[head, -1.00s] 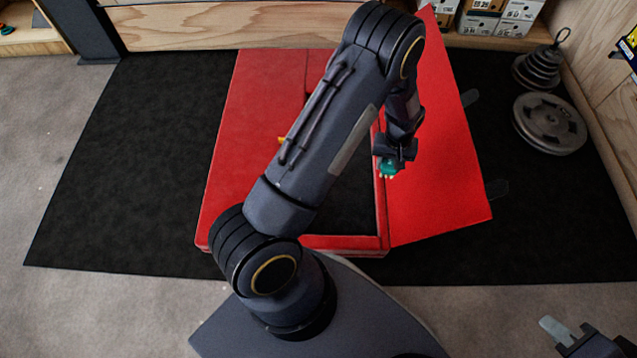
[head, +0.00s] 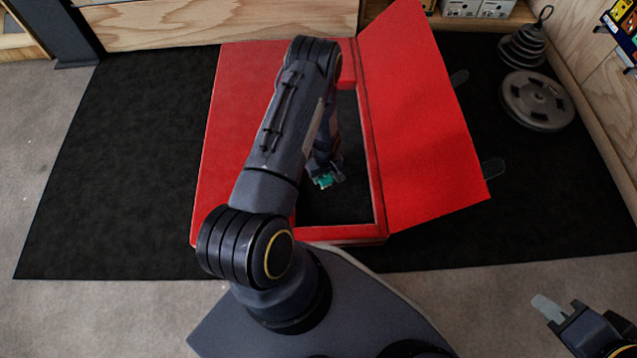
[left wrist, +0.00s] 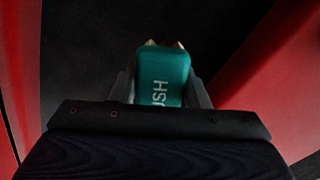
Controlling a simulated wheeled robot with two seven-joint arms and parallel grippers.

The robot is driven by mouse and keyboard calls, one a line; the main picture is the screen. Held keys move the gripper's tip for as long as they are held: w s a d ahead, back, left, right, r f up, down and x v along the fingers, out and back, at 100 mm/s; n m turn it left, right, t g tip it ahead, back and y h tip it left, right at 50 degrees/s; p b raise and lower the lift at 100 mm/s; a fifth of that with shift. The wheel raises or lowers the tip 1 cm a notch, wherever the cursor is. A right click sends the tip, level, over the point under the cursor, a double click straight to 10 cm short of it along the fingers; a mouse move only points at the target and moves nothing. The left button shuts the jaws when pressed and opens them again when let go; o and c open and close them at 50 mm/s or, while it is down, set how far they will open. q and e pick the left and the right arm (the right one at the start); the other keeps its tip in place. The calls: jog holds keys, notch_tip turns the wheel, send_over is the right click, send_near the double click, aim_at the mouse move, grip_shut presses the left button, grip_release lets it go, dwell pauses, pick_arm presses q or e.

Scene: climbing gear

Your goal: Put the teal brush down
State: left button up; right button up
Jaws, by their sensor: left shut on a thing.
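The teal brush (head: 325,180) is held by my left gripper (head: 327,171) over the dark opening of the red box in the head view. In the left wrist view the brush (left wrist: 162,78) sits between the two fingers, with white lettering on its side and pale tips at its far end. My left gripper (left wrist: 160,92) is shut on it. Whether the brush touches the box floor, I cannot tell. My right gripper (head: 553,310) is at the lower right, far from the brush; only part of it shows, and its finger opening is unclear.
The red box (head: 378,190) stands on a black mat (head: 110,170), its red lid (head: 425,130) folded open to the right. My left arm covers part of the box. Weight plates (head: 537,100) lie at the right by a wooden wall.

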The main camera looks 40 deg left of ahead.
pick_arm(q)
jog(key=shift+a+f+b, duration=0.3)
jog(key=shift+a+f, duration=0.45)
jog(key=shift+f, duration=0.15)
jog(key=shift+a+f+b, duration=0.15)
jog(key=shift+f+b, duration=0.4)
jog(key=shift+f, duration=0.35)
jog(key=shift+a+f+b, duration=0.15)
jog(key=shift+f+b, duration=0.4)
jog(key=shift+f, duration=0.35)
jog(key=shift+f, duration=0.2)
jog(key=o, duration=1.3)
jog(key=shift+c, duration=0.2)
jog(key=shift+r, duration=0.15)
